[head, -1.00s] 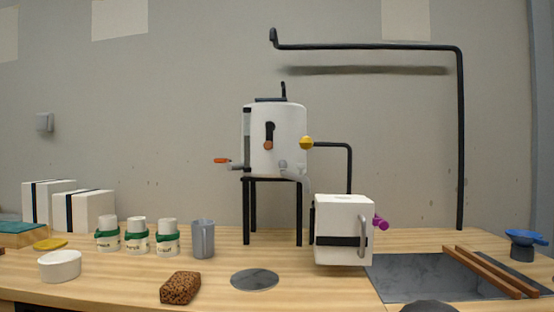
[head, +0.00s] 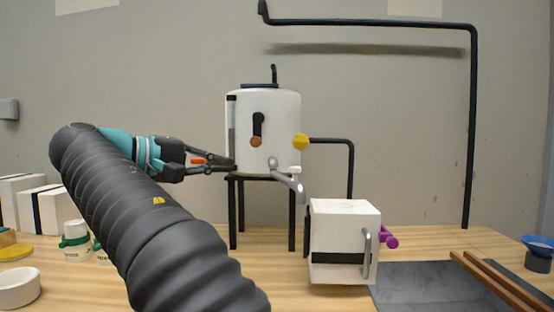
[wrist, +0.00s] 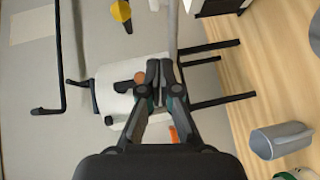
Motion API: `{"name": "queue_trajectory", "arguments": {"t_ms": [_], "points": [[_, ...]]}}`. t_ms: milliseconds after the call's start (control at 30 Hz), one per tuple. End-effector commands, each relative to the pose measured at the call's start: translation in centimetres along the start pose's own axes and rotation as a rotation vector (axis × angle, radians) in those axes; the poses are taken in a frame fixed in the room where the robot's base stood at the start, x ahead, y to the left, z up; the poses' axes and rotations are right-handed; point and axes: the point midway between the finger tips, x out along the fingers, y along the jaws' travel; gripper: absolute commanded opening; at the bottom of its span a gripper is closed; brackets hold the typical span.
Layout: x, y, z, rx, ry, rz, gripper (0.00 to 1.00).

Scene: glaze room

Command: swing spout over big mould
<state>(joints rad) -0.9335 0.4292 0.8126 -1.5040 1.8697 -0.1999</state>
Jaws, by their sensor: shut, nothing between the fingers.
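The silver spout (head: 287,182) comes off the front of the white tank (head: 268,130) and slants down to the right. Its end is by the upper left of a white block (head: 343,230) with a black band and a handle. Two smaller-looking white banded blocks (head: 40,207) stand at the far left; I cannot tell for certain which block is the big mould. My gripper (head: 234,166) is shut and empty at the tank's lower left. In the wrist view my fingertips (wrist: 160,68) overlap the tank and the near end of the spout (wrist: 172,28); contact is unclear.
The tank stands on a dark stand (head: 233,215). A grey jug (wrist: 280,140) and white jars (head: 75,240) stand on the bench. A dark slab (head: 420,285) with wooden strips (head: 495,285) lies at right.

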Motion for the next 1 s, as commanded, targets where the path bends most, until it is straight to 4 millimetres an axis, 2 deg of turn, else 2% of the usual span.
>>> {"name": "queue_trajectory", "arguments": {"t_ms": [33,100,233,367,800,1000], "points": [[-0.9,0.2,-0.3,0.010,-0.003,0.015,0.00],[-1.5,0.4,-0.3,0.021,-0.012,0.030,0.00],[-1.0,0.6,-0.2,0.028,-0.023,0.039,0.00],[0.9,0.8,-0.1,0.029,-0.028,0.040,0.00],[9.0,0.9,0.1,0.029,-0.026,0.038,0.00],[10.5,0.9,2.0,0.028,-0.023,0.038,0.00]]}}
